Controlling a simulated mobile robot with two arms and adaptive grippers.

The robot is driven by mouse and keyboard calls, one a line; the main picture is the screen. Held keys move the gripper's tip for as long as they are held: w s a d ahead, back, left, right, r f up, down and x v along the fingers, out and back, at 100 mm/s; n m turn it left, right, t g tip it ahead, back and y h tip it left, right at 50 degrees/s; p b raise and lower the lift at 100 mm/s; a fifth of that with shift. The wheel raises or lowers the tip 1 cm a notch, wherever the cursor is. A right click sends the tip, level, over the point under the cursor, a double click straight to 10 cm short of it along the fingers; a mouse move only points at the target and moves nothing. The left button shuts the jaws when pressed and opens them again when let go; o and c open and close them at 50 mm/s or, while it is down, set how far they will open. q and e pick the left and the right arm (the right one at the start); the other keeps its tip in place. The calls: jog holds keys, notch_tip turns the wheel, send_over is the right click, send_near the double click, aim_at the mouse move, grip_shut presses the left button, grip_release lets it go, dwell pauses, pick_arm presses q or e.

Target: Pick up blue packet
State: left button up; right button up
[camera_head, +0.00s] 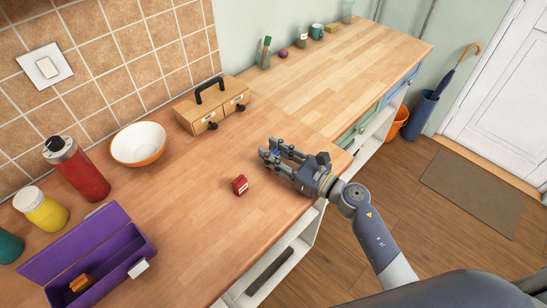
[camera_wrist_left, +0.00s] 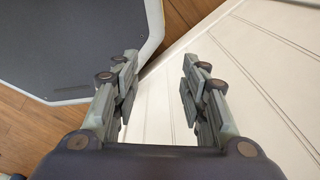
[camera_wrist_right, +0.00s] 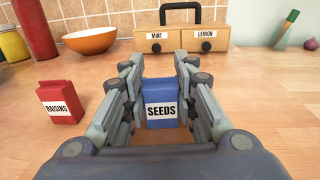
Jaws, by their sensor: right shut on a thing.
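The blue packet (camera_wrist_right: 161,95), labelled SEEDS, stands upright on the wooden counter in the right wrist view. My right gripper (camera_wrist_right: 160,92) is shut on it, with a finger against each side. In the head view my right gripper (camera_head: 272,152) is low over the counter, and only a bit of the blue packet (camera_head: 283,152) shows between the fingers. A red packet (camera_wrist_right: 61,103) labelled RAISINS stands to the left, apart from the gripper; it also shows in the head view (camera_head: 240,185). My left gripper (camera_wrist_left: 155,88) is open and empty, over the floor by white panelling.
A wooden drawer box (camera_head: 212,105) labelled MINT and LEMON stands behind, beside a white-and-orange bowl (camera_head: 138,144). A red bottle (camera_head: 77,169), yellow jar (camera_head: 41,209) and open purple box (camera_head: 90,255) fill the left. The counter's right part is mostly clear.

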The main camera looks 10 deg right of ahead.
jog(key=shift+r, duration=0.5)
notch_tip(320, 180, up, 2)
jog(key=shift+r, duration=0.15)
jog(key=s+a, duration=0.2)
jog(key=s, duration=0.3)
jog(key=s+a+r, duration=0.1)
jog(key=s+a, duration=0.1)
jog(key=s, duration=0.3)
jog(key=s+a, duration=0.1)
jog(key=s, duration=0.4)
jog(key=shift+a+r, duration=0.35)
jog(key=shift+a, duration=0.05)
